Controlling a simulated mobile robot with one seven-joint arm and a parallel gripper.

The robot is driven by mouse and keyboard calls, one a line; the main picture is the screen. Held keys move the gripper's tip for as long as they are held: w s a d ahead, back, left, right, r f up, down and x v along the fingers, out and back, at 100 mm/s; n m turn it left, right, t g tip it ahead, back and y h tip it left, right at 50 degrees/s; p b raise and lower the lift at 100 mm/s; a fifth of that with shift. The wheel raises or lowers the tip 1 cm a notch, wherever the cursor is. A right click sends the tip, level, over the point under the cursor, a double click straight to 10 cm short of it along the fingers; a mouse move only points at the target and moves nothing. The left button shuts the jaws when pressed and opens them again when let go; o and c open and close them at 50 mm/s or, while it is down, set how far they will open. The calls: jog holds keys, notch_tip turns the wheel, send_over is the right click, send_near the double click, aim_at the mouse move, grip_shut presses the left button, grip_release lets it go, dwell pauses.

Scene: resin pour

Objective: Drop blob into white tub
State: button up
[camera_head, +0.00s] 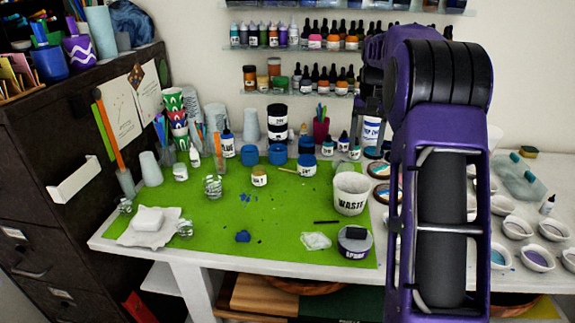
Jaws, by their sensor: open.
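A small dark blue blob (243,236) lies on the green mat (190,250) near its front edge. A white tub (350,197) marked WASTE stands upright on the mat's right part, to the right of and behind the blob. Its inside looks empty from here, though the bottom is hidden. My gripper (374,128) hangs above the back right of the table, partly hidden behind my purple arm. It is open, well apart from the blob, and I see nothing in it.
Blue-lidded jars (278,154) and bottles line the mat's back. Small bowls (537,258) fill the right side. The mat around the blob is mostly clear.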

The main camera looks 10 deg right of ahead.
notch_tip(320, 180, up, 9)
dwell(0.3)
